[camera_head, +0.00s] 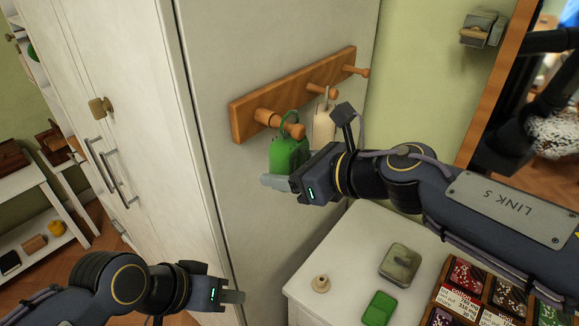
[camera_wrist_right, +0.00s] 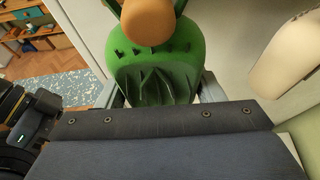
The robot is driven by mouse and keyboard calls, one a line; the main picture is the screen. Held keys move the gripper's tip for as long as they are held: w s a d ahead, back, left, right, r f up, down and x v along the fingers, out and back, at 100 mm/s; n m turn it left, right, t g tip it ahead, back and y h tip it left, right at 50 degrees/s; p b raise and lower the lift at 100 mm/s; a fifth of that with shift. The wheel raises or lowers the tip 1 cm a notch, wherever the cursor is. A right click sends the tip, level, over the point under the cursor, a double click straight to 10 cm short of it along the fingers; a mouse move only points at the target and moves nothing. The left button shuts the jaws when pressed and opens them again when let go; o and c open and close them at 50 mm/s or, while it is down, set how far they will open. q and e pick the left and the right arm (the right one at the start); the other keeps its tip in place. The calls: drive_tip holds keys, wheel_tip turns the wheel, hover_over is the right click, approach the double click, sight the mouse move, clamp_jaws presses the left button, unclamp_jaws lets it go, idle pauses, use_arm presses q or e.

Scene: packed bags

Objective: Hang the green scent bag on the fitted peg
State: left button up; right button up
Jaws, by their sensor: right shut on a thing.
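The green scent bag (camera_head: 287,156) hangs upright just below the nearest, thickest peg (camera_head: 278,119) of a wooden rack. Its green loop (camera_head: 293,119) rises at the peg's knob end. In the right wrist view the peg's round end (camera_wrist_right: 147,20) covers the top of the bag (camera_wrist_right: 155,75), with loop strands on both sides; I cannot tell whether the loop is fully over the peg. My right gripper (camera_head: 280,178) is shut on the bag's lower part, its fingers (camera_wrist_right: 160,90) on either side. My left gripper (camera_head: 234,296) is low and away from the rack; its finger gap is not clear.
A cream bag (camera_head: 324,124) hangs on the middle peg (camera_head: 322,90), close to the green bag. The far peg (camera_head: 355,71) is bare. A white cabinet top (camera_head: 330,255) below holds a grey tin (camera_head: 400,264), a green box (camera_head: 379,308) and a small beige knob-like piece (camera_head: 321,284).

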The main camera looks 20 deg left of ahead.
drive_tip(key=shift+w+a+f+b, duration=0.15)
drive_tip(key=shift+a+f+b, duration=0.15)
drive_tip(key=shift+a+f, duration=0.15)
idle(0.7)
drive_tip(key=shift+d, duration=0.1)
drive_tip(key=o, duration=1.2)
drive_tip(key=shift+c, duration=0.2)
